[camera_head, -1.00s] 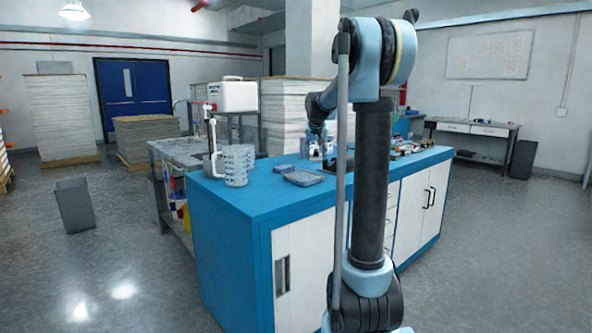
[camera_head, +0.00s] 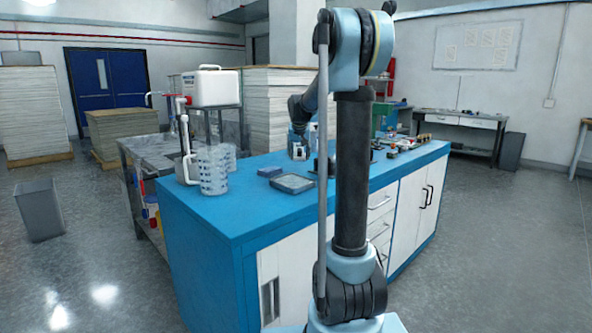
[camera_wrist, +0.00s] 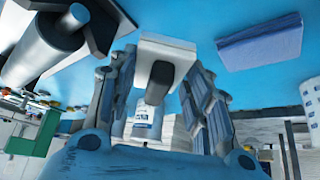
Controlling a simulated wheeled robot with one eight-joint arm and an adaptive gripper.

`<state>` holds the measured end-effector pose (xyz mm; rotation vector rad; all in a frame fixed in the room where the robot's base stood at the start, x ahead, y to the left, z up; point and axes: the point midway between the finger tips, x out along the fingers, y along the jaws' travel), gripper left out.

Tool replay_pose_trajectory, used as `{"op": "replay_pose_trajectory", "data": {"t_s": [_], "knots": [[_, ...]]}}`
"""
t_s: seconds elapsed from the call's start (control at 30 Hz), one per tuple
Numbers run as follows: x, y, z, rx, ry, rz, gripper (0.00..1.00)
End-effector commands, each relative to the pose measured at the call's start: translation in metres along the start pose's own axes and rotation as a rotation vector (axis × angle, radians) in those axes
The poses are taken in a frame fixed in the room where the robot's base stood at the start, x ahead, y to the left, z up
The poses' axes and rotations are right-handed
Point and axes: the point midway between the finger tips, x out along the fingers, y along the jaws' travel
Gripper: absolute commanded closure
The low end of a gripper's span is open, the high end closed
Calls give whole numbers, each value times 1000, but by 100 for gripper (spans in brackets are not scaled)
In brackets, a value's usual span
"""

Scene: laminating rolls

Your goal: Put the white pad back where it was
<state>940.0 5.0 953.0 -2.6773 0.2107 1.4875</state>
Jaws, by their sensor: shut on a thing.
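In the wrist view, the white pad (camera_wrist: 182,47), a pale block with a dark grey rounded part on it, sits between the fingertips of my gripper (camera_wrist: 160,75). The fingers are shut on it. Blue tabletop shows behind the pad; I cannot tell whether the pad touches it.
A blue-violet block (camera_wrist: 260,42) lies right of the gripper in the wrist view, and a grey roller (camera_wrist: 48,50) left. In the head view a grey tray (camera_head: 292,184) and clear beakers (camera_head: 213,170) stand on the bench. Its near left top is bare.

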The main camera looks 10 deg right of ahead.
Motion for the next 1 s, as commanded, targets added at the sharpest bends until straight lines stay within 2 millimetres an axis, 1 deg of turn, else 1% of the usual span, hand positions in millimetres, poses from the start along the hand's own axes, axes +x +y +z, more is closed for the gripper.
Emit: {"op": "replay_pose_trajectory", "data": {"t_s": [0.03,0.1,0.33,0.57,0.9,0.93,0.97,1.0], "knots": [[6,0,4,0,0,0,85],[12,0,8,0,0,0,85],[25,1,15,1,0,1,85],[49,2,30,2,0,1,85],[52,2,32,3,0,2,85],[53,3,32,3,0,2,52],[52,3,32,3,0,2,46],[52,3,32,3,0,2,37]]}}
